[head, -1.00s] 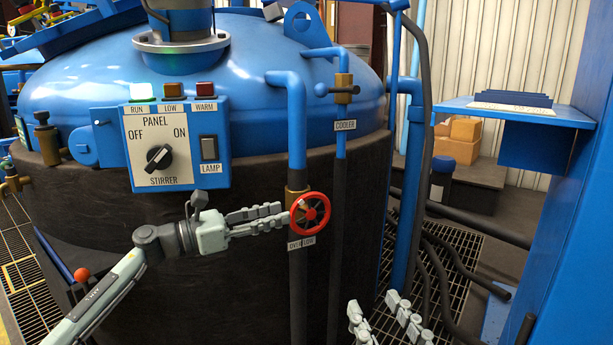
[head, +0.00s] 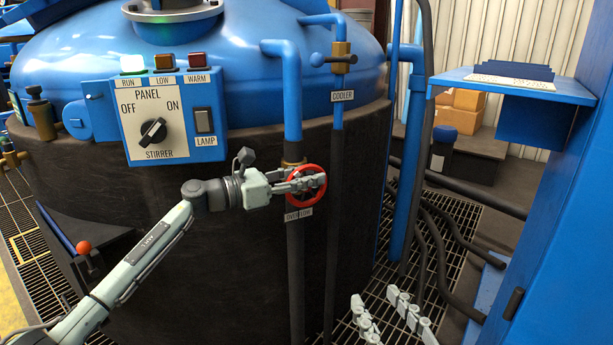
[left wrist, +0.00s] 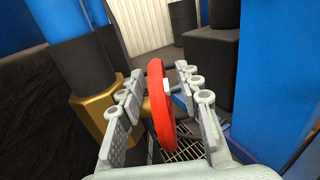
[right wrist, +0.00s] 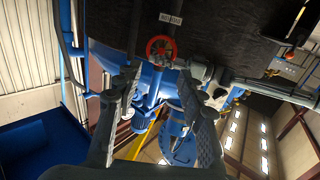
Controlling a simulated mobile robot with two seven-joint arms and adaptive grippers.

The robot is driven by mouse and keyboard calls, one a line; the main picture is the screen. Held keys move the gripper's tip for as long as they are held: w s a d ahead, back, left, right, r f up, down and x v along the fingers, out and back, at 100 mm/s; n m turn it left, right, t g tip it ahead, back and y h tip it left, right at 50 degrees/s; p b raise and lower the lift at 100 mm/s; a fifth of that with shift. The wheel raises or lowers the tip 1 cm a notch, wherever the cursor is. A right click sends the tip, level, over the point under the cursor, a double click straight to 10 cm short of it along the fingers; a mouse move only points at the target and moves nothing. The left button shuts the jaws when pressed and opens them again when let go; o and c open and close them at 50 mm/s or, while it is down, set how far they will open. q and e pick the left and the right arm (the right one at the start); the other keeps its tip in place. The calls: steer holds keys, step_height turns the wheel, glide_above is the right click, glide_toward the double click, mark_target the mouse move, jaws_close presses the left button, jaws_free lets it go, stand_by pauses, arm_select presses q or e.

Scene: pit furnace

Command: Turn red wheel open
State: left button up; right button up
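The red wheel (head: 294,200) sits on the dark overflow pipe, above the OVERFLOW label (head: 298,214). It shows edge-on in the left wrist view (left wrist: 159,120) and small in the right wrist view (right wrist: 152,45). My left gripper (head: 316,183) is at the wheel, its fingers covering part of it. In the left wrist view its fingers (left wrist: 160,75) are apart, one on each side of the rim, with gaps visible. My right gripper (head: 392,308) is low, below and right of the wheel. Its fingers (right wrist: 158,85) are apart and empty.
The cooler pipe with its brass valve (head: 340,55) runs just right of the wheel. The stirrer panel (head: 170,120) is up left on the tank (head: 90,210). A blue post and shelf (head: 515,83) stand right. Hoses (head: 440,260) lie over the floor grating.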

arm_select(q)
steer(key=shift+c, duration=0.2)
jaws_close()
